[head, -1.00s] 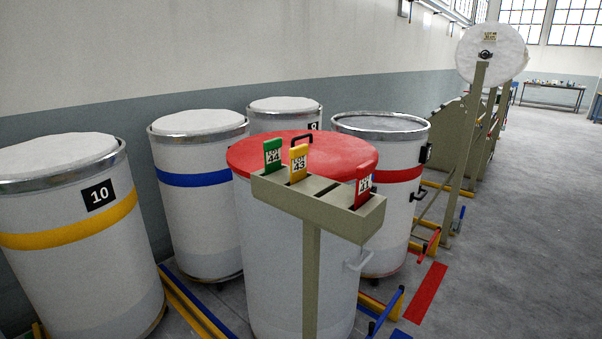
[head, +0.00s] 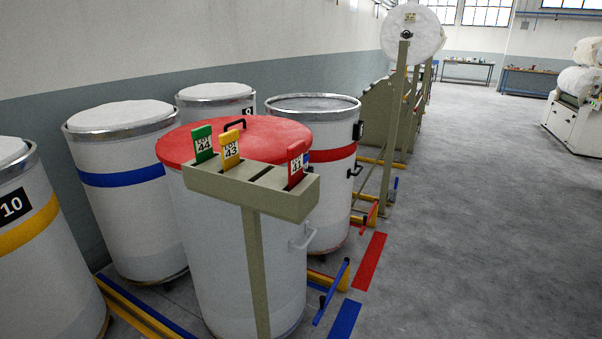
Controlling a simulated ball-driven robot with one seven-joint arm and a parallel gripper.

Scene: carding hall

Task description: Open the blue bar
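A blue bar (head: 333,291) is low near the floor, in front of the yellow rail (head: 328,281) beside the red-lidded can. It slants from lower left to upper right, and a small dark knob (head: 322,301) shows near it. A blue floor patch (head: 345,320) lies just right of its lower end. Another, smaller blue bar (head: 394,188) stands farther back by a beige post. Whether the near bar is latched cannot be told. My gripper is not in view.
A white can with a red lid (head: 279,134) stands behind a beige card stand (head: 290,205) holding green, yellow and red cards. Several other cans line the wall. A red bar (head: 372,214) and red floor patch (head: 370,261) lie beyond. The grey floor at right is clear.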

